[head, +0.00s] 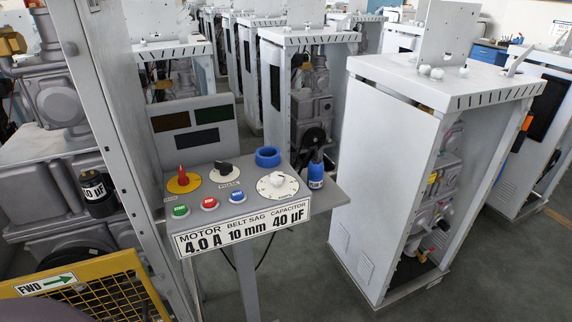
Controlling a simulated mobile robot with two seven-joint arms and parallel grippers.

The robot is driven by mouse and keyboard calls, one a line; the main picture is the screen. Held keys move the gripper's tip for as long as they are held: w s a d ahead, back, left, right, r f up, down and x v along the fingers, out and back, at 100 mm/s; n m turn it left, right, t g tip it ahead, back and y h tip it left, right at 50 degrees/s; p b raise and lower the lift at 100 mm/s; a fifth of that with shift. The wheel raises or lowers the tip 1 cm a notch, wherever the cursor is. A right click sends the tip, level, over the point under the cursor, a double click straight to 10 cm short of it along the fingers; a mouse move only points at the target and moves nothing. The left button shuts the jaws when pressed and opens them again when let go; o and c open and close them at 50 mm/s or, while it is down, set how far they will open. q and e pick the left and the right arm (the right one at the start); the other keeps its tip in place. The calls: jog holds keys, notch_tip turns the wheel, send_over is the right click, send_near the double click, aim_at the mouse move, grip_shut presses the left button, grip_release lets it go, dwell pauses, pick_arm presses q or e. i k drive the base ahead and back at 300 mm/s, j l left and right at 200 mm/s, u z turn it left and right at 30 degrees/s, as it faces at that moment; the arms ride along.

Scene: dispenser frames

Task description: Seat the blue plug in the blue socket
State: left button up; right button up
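The blue plug (316,170) stands upright on the grey ledge at the right side of the control console. The blue socket (267,157) is a thick blue ring on the console's top panel, to the left of the plug and a little higher in the picture. The plug and the socket are apart. Neither of my grippers shows in the head view.
The console (200,226) carries a red knob (182,176), a black knob (223,167), a white dial (278,185) and coloured buttons. A grey post stands close on its left, with a yellow guard (95,268) below. A tall white cabinet (385,180) stands to the right.

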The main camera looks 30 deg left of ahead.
aim_at(194, 133)
jog(key=i+l+u, duration=0.2)
jog(key=u, duration=0.25)
jog(key=i+l+u, duration=0.2)
jog(key=u, duration=0.3)
jog(key=i+l+u, duration=0.1)
jog(key=l+u, duration=0.35)
jog(key=i+l+u, duration=0.1)
jog(key=l+u, duration=0.25)
jog(key=u, duration=0.15)
